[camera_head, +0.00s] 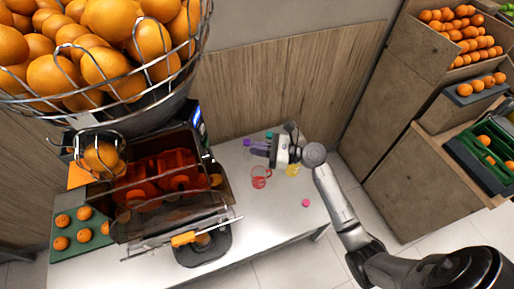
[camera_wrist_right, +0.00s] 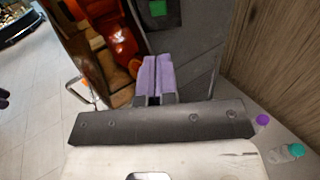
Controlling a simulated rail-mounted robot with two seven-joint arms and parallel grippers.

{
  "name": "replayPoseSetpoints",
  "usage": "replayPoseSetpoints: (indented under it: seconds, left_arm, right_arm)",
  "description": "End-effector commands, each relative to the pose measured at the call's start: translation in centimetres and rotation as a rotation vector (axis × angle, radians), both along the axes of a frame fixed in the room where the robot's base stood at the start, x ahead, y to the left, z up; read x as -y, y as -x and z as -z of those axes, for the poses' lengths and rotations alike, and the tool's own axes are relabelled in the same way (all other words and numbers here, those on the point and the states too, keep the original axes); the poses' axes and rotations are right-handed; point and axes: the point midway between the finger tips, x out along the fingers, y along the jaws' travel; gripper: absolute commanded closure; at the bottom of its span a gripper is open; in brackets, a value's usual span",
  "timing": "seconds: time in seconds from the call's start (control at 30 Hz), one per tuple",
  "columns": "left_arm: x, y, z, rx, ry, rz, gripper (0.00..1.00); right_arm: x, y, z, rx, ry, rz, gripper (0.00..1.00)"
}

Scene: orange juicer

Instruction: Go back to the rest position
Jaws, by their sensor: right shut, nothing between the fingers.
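My right gripper (camera_head: 262,149) is over the table's right part in the head view, its arm coming in from the lower right. Its purple-tipped fingers are together and empty; in the right wrist view the gripper (camera_wrist_right: 158,82) points toward the juicer. The juicer (camera_head: 168,185) stands left of the gripper, with orange-red parts inside it, and also shows in the right wrist view (camera_wrist_right: 121,40). My left gripper is not in either view.
A pink object (camera_head: 306,203) lies nearer the edge. A wire basket of oranges (camera_head: 95,55) is upper left.

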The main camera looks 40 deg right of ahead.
Motion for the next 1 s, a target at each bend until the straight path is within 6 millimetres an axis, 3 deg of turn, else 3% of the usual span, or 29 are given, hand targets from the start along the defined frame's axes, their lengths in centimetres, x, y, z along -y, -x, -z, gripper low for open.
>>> replayPoseSetpoints:
  seconds: [0.5,0.67,0.87,1.0]
  left_arm:
    - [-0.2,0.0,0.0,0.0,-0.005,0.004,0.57]
    - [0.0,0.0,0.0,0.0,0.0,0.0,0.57]
    - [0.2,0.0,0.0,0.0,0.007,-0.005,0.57]
    - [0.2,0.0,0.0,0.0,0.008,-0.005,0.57]
  right_arm:
    - [0.0,0.0,0.0,0.005,0.005,0.0,1.0]
    - [-0.1,0.0,0.0,0.093,0.104,-0.003,1.0]
    - [-0.6,0.6,1.5,0.37,0.516,-0.081,1.0]
    - [-0.6,1.3,3.1,0.596,0.969,-0.2,1.0]
